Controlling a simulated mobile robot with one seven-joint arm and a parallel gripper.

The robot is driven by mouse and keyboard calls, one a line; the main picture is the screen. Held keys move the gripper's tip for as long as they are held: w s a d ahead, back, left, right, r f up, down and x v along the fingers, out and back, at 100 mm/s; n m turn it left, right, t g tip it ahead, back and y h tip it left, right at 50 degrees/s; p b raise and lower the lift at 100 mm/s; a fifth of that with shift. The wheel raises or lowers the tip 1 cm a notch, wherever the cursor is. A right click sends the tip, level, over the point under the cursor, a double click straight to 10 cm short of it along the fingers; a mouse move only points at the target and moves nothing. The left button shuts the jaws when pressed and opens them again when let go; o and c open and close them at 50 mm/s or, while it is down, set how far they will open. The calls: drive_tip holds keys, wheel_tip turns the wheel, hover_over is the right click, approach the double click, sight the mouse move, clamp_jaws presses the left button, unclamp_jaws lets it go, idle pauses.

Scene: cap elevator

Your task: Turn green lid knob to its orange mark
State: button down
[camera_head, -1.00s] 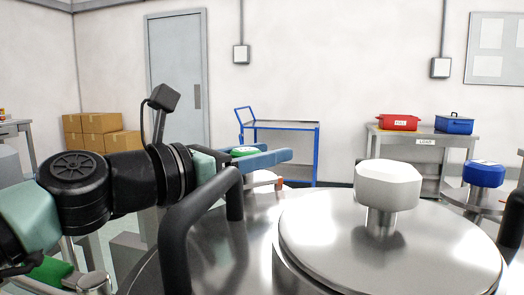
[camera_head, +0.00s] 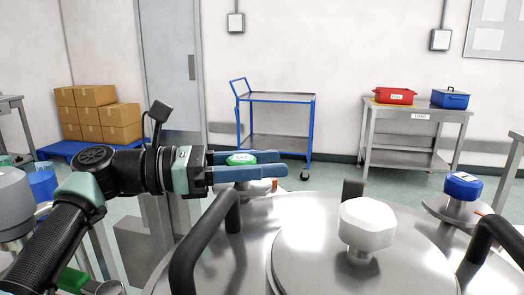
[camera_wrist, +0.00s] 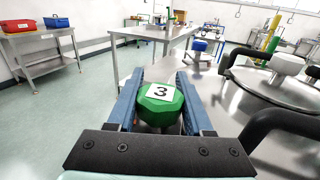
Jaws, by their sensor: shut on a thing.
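The green knob (camera_wrist: 160,104) has a white label reading 3 and sits between my two blue fingers in the wrist view. In the head view its green top (camera_head: 241,159) shows between the fingers, at the left of the large steel vessel. My gripper (camera_head: 250,168) is shut on it, with one finger along each side; it fills the lower middle of the wrist view (camera_wrist: 160,95). A small orange mark (camera_head: 274,185) shows just past the fingertips in the head view. The knob's stem and the way its pointer faces are hidden.
A white knob (camera_head: 367,224) stands on the steel lid, with black handles (camera_head: 205,240) beside it. A blue knob (camera_head: 463,186) stands to the right. A blue trolley (camera_head: 275,97) and a table with a red box (camera_head: 395,96) and a blue box (camera_head: 450,98) are behind.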

drive_tip(key=shift+m+g, duration=0.3)
drive_tip(key=shift+c, duration=1.5)
unclamp_jaws()
drive_tip(key=shift+f+t+b, duration=0.15)
drive_tip(key=shift+t+b, duration=0.2)
drive_tip(key=shift+t, duration=0.15)
